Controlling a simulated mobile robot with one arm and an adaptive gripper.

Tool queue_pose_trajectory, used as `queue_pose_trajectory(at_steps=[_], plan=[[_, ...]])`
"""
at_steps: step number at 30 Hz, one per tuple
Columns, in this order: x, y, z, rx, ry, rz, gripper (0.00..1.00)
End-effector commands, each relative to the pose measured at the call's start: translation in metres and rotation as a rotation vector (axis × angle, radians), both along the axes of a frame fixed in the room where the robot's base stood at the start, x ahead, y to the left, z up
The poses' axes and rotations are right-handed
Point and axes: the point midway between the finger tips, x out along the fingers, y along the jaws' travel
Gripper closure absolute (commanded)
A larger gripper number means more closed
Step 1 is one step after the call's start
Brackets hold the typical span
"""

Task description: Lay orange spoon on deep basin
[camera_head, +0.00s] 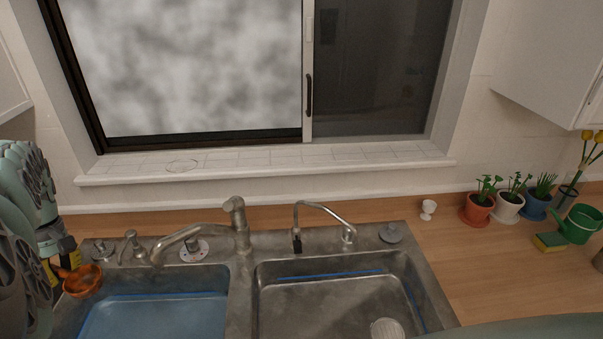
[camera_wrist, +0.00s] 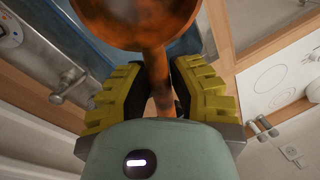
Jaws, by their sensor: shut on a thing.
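The orange spoon (camera_head: 82,281) has a wide, deep bowl and a short visible handle. In the wrist view the spoon (camera_wrist: 157,70) is held by its handle between the yellow pads of my gripper (camera_wrist: 158,92), with the bowl beyond the fingertips. In the head view my gripper (camera_head: 58,262) is at the far left, with the spoon over the left edge of the sink. Two basins show: the left one (camera_head: 160,310) has a blue floor, and the right one (camera_head: 320,305) is bare metal with a round drain. Part of the left basin's near end is out of view.
A large faucet (camera_head: 200,232) stands between the basins, and a thin faucet (camera_head: 322,214) stands behind the right one. Potted plants (camera_head: 508,203), a green watering can (camera_head: 580,224) and a sponge (camera_head: 550,241) are on the right counter. A white egg cup (camera_head: 428,208) stands behind the sink.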

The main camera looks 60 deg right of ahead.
Motion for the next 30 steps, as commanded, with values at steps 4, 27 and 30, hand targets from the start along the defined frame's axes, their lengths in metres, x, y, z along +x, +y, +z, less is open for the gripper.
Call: queue_pose_trajectory(at_steps=[4, 27, 30], plan=[[-0.002, 0.0, -0.005, 0.002, 0.002, 0.005, 1.0], [-0.013, -0.009, -0.031, 0.005, 0.004, 0.032, 1.0], [-0.016, -0.012, -0.035, 0.003, 0.006, 0.036, 1.0]])
